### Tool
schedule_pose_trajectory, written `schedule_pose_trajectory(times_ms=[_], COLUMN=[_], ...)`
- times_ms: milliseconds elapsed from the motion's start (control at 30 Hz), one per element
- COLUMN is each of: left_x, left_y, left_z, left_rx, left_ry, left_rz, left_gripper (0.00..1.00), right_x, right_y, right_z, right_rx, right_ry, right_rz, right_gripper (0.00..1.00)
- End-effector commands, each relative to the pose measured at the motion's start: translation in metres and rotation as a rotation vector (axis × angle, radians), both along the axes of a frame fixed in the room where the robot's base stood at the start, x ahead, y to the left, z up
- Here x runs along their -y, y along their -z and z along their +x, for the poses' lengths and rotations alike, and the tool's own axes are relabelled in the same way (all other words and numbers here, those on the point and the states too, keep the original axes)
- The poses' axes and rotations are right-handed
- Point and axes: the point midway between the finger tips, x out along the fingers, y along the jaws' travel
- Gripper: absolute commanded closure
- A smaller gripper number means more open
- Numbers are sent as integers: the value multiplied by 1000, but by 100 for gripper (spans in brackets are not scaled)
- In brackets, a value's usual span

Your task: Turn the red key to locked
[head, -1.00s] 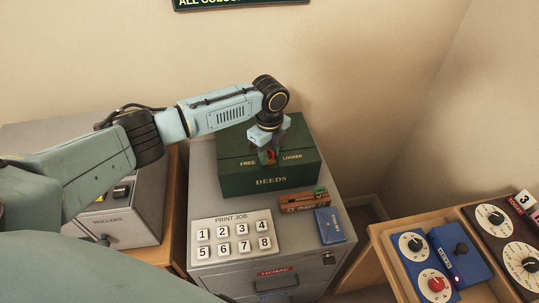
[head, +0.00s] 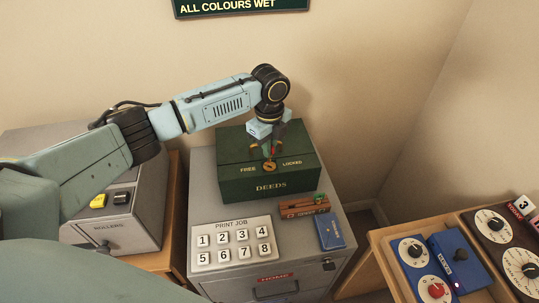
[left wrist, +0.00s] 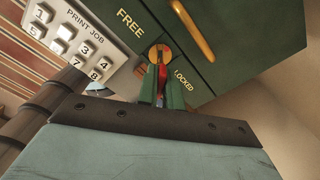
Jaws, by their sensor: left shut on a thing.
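The green deeds box (head: 236,186) stands on a grey cabinet, with FREE and LOCKED lettered on it. Between the words is a round brass lock plate (head: 269,166), which also shows in the left wrist view (left wrist: 154,50). My left gripper (head: 271,152) comes down over this plate. Its fingers are shut on the red key (left wrist: 162,74), which shows as a red strip between them and lies close to the brass plate. The fingers hide part of the key, and I cannot tell whether its tip is in the lock. My right gripper is out of view.
Blue dial panels (head: 415,251) stand at the right.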

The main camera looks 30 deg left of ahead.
Motion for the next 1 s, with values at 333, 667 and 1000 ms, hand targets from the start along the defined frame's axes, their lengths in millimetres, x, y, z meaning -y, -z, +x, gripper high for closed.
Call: schedule_pose_trajectory(times_ms=[333,667,1000], left_x=[1,1,0], left_y=[-55,-54,-39], left_z=[1,1,0], left_rx=[1,-3,0], left_ry=[-23,-196,-253], left_rz=[-1,-3,0], left_gripper=[100,100,100], right_x=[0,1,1], right_y=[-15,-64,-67], right_z=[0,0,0], right_rx=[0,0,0], right_ry=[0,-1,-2], right_rz=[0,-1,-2], right_gripper=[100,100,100])
